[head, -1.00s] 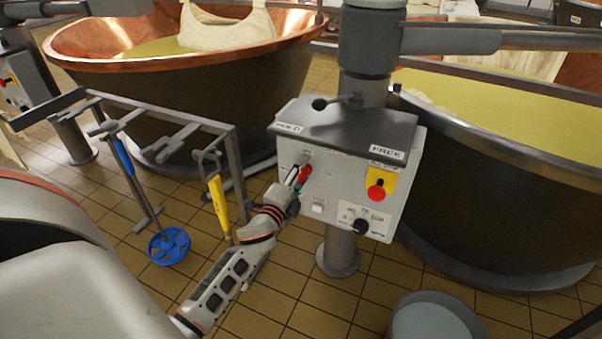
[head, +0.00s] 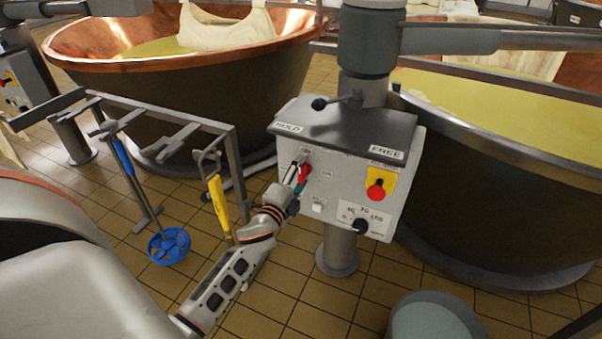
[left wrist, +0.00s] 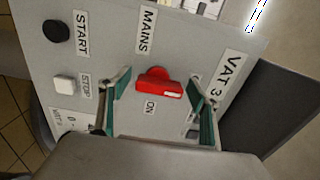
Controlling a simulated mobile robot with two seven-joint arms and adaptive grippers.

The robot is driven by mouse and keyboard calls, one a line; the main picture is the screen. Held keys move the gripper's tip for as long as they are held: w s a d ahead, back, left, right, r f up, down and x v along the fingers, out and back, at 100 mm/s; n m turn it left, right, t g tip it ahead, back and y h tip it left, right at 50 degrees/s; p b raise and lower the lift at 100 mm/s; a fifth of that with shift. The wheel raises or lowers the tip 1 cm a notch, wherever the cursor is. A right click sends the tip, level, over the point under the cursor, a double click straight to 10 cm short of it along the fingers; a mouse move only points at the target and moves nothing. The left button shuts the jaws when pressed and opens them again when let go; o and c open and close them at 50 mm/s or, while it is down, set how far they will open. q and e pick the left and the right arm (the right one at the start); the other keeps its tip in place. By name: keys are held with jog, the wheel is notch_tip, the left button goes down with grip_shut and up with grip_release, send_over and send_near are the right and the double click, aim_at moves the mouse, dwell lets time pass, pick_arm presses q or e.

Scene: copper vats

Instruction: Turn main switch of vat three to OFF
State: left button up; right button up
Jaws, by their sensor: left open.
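The grey control box of vat three (head: 340,185) stands on a post at centre. Its red mains switch (head: 304,173) is on the left of the front face. In the left wrist view the red switch (left wrist: 160,85) has its white mark pointing toward the VAT 3 label (left wrist: 230,78). The ON label (left wrist: 150,107) lies to the side of the handle. My left gripper (head: 297,175) is at the switch. In the left wrist view its green-padded fingers (left wrist: 162,84) are open, one on each side of the handle, with visible gaps. My right gripper is not in view.
A red stop button on yellow (head: 377,188) and a black knob (head: 360,226) are on the same face. White STOP (left wrist: 65,83) and black START (left wrist: 55,31) buttons sit near the switch. A tool rack (head: 160,115) stands left, a bucket (head: 437,318) below right.

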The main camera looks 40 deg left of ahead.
pick_arm(q)
jog(key=shift+s, duration=0.1)
jog(key=v, duration=1.1)
jog(key=shift+s+d, duration=0.2)
jog(key=shift+s, duration=0.2)
